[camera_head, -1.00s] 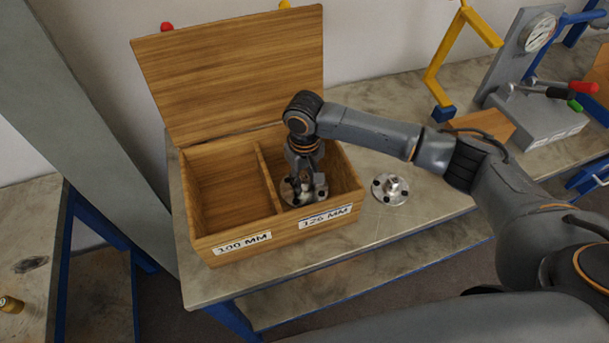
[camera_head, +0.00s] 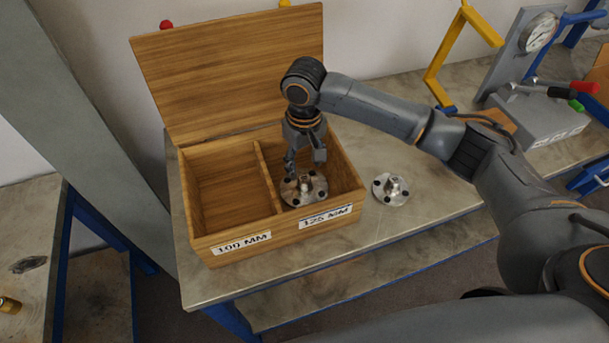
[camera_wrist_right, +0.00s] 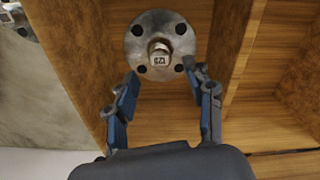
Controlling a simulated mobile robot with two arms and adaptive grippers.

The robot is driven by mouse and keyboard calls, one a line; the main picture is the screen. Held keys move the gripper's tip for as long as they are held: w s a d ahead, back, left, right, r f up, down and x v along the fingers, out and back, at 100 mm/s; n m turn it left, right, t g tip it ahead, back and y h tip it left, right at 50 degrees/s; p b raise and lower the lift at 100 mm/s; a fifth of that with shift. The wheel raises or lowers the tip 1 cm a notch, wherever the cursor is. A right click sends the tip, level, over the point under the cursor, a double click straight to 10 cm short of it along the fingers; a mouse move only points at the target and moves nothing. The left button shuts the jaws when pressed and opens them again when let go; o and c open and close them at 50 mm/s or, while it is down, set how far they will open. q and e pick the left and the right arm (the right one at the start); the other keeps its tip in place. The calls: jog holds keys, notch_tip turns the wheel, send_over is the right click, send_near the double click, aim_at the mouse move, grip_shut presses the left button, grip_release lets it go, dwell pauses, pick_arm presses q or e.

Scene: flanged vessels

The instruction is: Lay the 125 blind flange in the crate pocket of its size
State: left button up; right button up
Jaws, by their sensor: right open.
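The 125 blind flange (camera_head: 304,189) is a grey metal disc with bolt holes and a central knob. It lies in the right pocket of the wooden crate (camera_head: 222,253), behind the 125 MM label (camera_head: 326,216). In the right wrist view the flange (camera_wrist_right: 146,28) shows a marked knob top, which I read as 125. My right gripper (camera_head: 305,166) is open just above the flange, at its back side. In the wrist view its fingers (camera_wrist_right: 165,92) are apart, with nothing between them. My left gripper is not in view.
A smaller flange (camera_head: 391,189) lies on the bench right of the crate. The left pocket, labelled 100 MM (camera_head: 244,242), is empty. The crate's lid (camera_head: 235,75) stands open behind. A gauge fixture (camera_head: 540,115) stands at the far right.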

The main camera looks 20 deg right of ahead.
aim_at(304, 178)
notch_tip(304, 178, up, 5)
jog(key=shift+r, duration=0.2)
dwell(0.5)
